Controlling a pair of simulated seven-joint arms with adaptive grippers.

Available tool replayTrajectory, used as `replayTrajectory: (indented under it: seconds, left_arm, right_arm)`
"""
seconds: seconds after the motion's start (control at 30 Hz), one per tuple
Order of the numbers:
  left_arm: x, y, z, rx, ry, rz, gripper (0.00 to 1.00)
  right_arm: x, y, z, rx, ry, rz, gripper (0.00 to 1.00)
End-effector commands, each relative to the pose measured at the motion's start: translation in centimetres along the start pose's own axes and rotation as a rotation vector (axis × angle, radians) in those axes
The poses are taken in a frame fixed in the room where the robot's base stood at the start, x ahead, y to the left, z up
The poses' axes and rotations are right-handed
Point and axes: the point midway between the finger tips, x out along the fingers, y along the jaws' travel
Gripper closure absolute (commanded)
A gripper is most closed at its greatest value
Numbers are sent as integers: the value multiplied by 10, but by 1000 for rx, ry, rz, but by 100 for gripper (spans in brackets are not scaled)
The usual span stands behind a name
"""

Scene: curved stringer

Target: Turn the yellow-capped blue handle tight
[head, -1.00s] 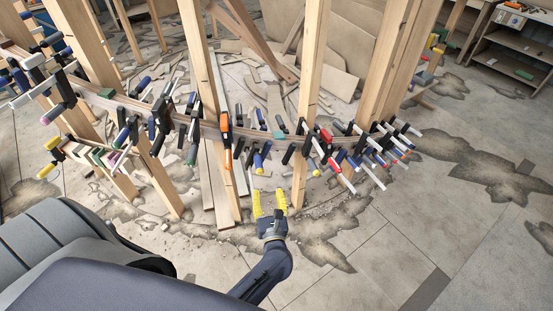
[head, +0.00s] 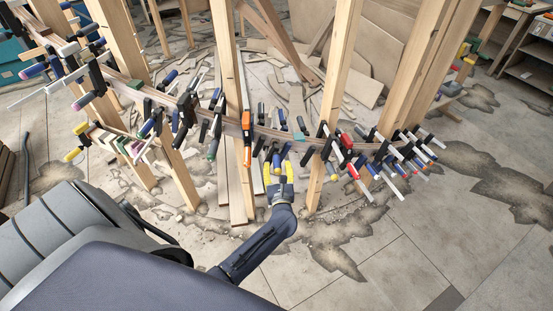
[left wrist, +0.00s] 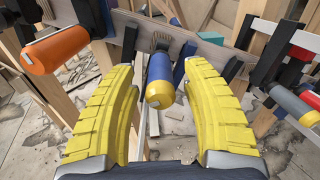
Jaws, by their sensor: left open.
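The yellow-capped blue handle (left wrist: 160,78) points toward the camera in the left wrist view, its yellow end lowest. It belongs to a clamp on the curved wooden stringer (left wrist: 130,28). In the head view the handle (head: 277,160) is small, just beyond my left gripper. My left gripper (head: 276,172) has yellow padded fingers, spread open. In the left wrist view the open fingers (left wrist: 160,105) stand on either side of the handle, with a gap on both sides; no contact shows. My right gripper is not in view.
An orange clamp handle (left wrist: 55,49) is left of the left finger. A grey-and-red handle (left wrist: 294,103) is to the right. Wooden posts (head: 335,95) rise along the stringer, with several other clamps close by. The floor (head: 370,260) in front is open but stained.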

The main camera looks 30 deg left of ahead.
Motion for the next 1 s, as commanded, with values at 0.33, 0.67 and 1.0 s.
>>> replayTrajectory:
  seconds: [0.33, 0.67, 1.0]
  left_arm:
    - [39, 0, 0, 1, -1, 0, 52]
    - [47, 0, 0, 1, 0, -1, 52]
    - [46, 0, 0, 1, 0, -1, 68]
  right_arm:
    - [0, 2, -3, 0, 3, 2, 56]
    - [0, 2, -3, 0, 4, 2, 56]
    - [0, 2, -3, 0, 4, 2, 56]
